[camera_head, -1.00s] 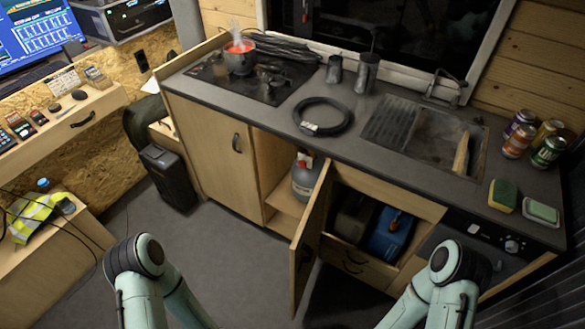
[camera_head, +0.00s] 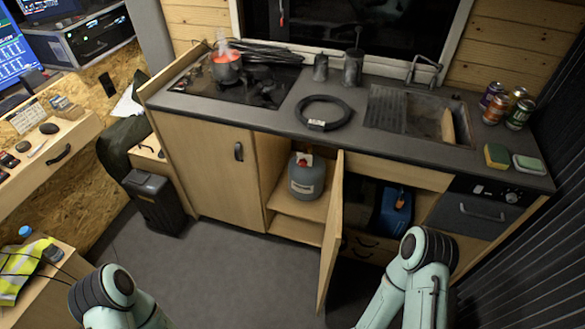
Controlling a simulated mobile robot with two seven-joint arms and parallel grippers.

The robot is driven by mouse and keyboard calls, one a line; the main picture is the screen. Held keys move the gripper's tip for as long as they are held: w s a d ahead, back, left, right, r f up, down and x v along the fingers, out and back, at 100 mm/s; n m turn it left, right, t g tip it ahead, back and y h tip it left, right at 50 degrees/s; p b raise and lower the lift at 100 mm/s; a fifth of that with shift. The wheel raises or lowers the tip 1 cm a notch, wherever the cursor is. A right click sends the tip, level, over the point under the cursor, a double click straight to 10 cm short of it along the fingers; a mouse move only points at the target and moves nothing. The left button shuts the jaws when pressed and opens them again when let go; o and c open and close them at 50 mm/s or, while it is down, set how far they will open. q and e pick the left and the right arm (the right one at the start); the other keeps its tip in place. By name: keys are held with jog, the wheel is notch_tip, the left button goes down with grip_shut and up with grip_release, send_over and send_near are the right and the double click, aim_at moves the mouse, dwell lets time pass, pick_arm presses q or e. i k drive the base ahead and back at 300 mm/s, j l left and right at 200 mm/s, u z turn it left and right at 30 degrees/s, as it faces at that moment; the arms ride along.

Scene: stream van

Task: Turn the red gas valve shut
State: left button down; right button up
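A grey gas bottle (camera_head: 307,178) stands upright on a shelf in the open cupboard under the counter. A small red and white part, which looks like the red gas valve (camera_head: 302,159), sits at its top; its setting is too small to tell. The cupboard door (camera_head: 331,230) is swung open beside the bottle, on its right. Both my arms show at the bottom of the view, one at the left and one at the right, apart from the bottle. Neither gripper is in view.
A coiled black hose (camera_head: 324,113) lies on the counter. A blue container (camera_head: 392,213) sits in the right compartment. A black case (camera_head: 153,200) stands on the floor at left. The floor (camera_head: 225,255) before the cupboard is clear.

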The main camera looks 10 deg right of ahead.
aim_at(302, 163)
jog(key=j+z, duration=0.1)
jog(key=j, duration=0.45)
jog(key=i+j+z, duration=0.1)
jog(key=j, duration=0.45)
jog(key=i+j+z, duration=0.15)
jog(key=i+j, duration=0.25)
jog(key=i+j+z, duration=0.15)
jog(key=i+j, duration=0.15)
jog(key=j, duration=0.3)
jog(key=i+j+z, duration=0.1)
jog(key=i, duration=0.45)
jog(key=i+j, duration=0.15)
jog(key=i, duration=0.35)
jog(key=z, duration=0.05)
